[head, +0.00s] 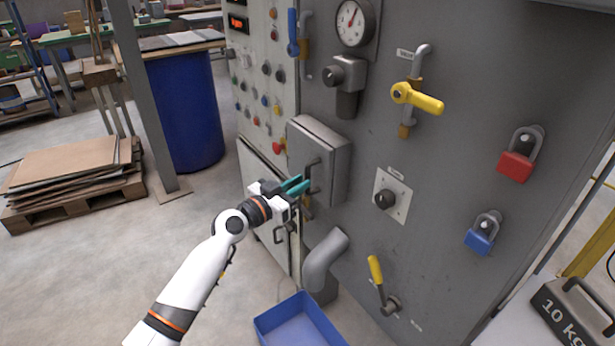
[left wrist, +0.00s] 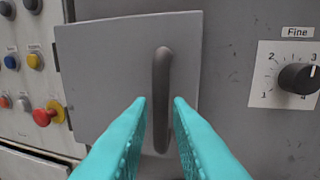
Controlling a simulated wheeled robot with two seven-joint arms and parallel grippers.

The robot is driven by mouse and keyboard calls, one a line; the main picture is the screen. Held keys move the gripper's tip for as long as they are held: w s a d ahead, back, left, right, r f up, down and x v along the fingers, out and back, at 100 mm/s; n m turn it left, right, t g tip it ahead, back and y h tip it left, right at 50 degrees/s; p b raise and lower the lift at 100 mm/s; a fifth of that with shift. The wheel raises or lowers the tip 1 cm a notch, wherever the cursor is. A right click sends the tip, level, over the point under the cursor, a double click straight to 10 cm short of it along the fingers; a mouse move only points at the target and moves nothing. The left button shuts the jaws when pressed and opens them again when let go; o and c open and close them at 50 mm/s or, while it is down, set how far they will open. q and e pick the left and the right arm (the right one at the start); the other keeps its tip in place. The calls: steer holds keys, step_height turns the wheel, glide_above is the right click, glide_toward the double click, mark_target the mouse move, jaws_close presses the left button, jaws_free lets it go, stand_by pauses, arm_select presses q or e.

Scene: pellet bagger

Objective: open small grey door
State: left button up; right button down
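The small grey door (head: 311,153) is the front of a grey box on the machine's face, and it looks closed. It fills the middle of the left wrist view (left wrist: 102,75), with a dark upright bar handle (left wrist: 161,85) near its right edge. My left gripper (head: 300,188) is at the handle, its teal fingers (left wrist: 158,125) apart. In the left wrist view the handle's lower part lies between the two fingers, with gaps visible on both sides. Whether either finger touches it I cannot tell. My right gripper is not in view.
A knob marked Fine (left wrist: 298,77) is right of the door. Push buttons and a red mushroom button (left wrist: 47,113) are left of it. Below are a grey spout pipe (head: 325,262) and a blue bin (head: 298,322). Yellow-handled valve (head: 417,97) and padlocks (head: 517,160) are farther right.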

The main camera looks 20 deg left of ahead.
mark_target(307, 190)
arm_select(q)
steer(key=shift+x, duration=1.8)
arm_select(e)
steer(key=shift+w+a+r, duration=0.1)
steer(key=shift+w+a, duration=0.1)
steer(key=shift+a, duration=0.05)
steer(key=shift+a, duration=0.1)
arm_select(q)
jaws_close()
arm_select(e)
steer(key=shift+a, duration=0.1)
arm_select(q)
steer(key=shift+s, duration=0.1)
